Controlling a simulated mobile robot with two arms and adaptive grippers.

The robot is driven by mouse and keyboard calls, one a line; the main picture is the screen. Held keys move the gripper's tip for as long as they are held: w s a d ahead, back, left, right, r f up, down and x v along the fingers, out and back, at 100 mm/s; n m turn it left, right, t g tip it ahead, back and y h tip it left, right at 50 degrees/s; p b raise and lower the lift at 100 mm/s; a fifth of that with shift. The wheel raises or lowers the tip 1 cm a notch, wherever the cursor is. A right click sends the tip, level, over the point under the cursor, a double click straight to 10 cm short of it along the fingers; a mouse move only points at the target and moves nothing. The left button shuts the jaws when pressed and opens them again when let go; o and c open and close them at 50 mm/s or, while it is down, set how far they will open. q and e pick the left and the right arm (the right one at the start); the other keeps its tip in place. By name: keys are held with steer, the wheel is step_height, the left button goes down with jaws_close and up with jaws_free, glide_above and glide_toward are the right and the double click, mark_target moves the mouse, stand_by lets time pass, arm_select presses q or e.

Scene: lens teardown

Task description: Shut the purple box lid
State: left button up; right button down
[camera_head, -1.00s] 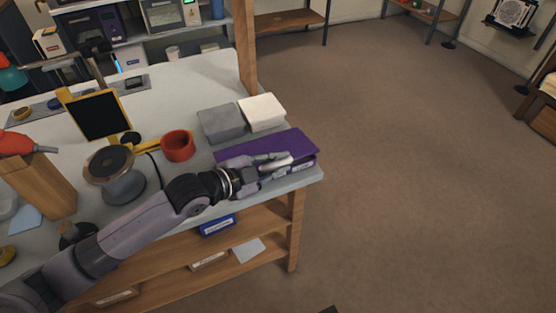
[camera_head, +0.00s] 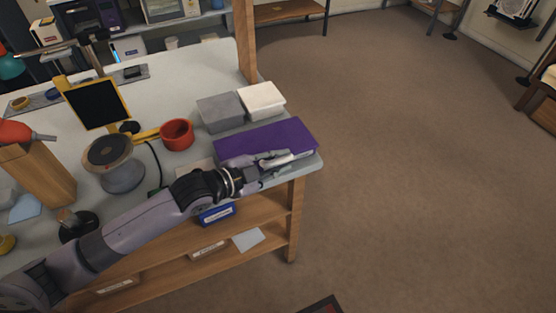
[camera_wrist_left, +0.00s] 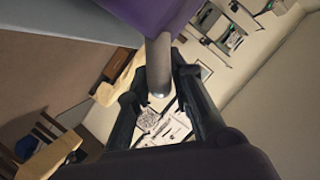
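The purple box (camera_head: 265,139) lies at the right end of the bench, with its purple top looking flat and down. My left gripper (camera_head: 278,160) is at the box's near side, just in front of the top's near edge. It hides part of the box front. A grey rod with a rounded end (camera_wrist_left: 159,75) lies between my left gripper's dark fingers (camera_wrist_left: 165,68). I cannot tell whether they grip it. My right gripper is not in view.
A grey box (camera_head: 221,112) and a white box (camera_head: 262,101) sit behind the purple one. A red cup (camera_head: 177,134), a spool (camera_head: 115,163) and a yellow-framed dark panel (camera_head: 97,103) stand to the left. Open floor lies right of the bench.

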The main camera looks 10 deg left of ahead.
arm_select(q)
steer(key=o, duration=0.4)
steer(key=shift+f, duration=0.2)
steer(key=shift+c, duration=0.2)
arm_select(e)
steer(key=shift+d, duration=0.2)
arm_select(q)
steer(key=shift+r, duration=0.1)
steer(key=v, duration=1.2)
